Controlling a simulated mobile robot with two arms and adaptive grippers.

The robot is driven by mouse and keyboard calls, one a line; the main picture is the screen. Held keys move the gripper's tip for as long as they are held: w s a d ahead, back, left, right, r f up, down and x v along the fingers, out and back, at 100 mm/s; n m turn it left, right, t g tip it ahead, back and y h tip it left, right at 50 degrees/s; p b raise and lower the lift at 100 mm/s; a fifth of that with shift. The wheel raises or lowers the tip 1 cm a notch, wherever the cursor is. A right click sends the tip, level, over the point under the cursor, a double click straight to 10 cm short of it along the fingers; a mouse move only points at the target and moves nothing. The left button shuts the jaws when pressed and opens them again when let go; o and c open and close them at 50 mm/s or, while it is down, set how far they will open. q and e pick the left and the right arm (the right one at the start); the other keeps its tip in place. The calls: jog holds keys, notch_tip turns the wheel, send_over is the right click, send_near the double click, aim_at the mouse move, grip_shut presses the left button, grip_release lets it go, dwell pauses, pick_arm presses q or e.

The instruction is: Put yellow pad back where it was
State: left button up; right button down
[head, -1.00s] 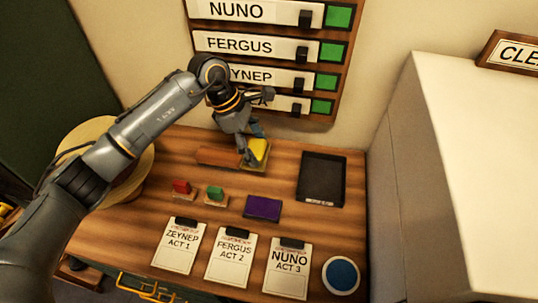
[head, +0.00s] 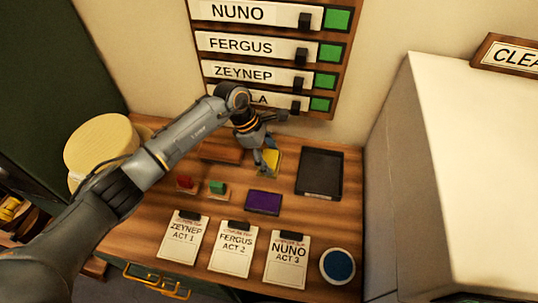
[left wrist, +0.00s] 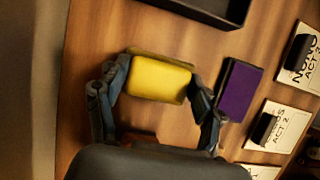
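The yellow pad (head: 276,158) is near the back of the wooden table, left of the black tray (head: 320,173). It also shows in the left wrist view (left wrist: 159,80), with a darker tan edge behind it. My left gripper (head: 267,165) has one finger on each side of the pad and appears shut on it; the fingers cover part of it in the head view. I cannot tell whether the pad touches the table. The purple pad (head: 262,202) lies in front of it, a little apart. My right gripper is not in view.
A red block (head: 185,182) and a green block (head: 217,187) stand left of the purple pad. A brown block (head: 220,150) lies behind them. Several clipboards (head: 236,249) and a round blue pad (head: 338,265) line the front. The name board (head: 270,45) is on the wall behind.

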pick_arm(q)
jog(key=shift+o, duration=1.3)
jog(key=b+v, duration=0.2)
jog(key=v, duration=0.4)
jog(key=shift+w+a+r, duration=0.1)
jog(key=shift+a+r, duration=0.05)
jog(key=shift+r, duration=0.2)
jog(key=shift+a+r, duration=0.15)
jog(key=shift+r, duration=0.3)
jog(key=shift+f, duration=0.1)
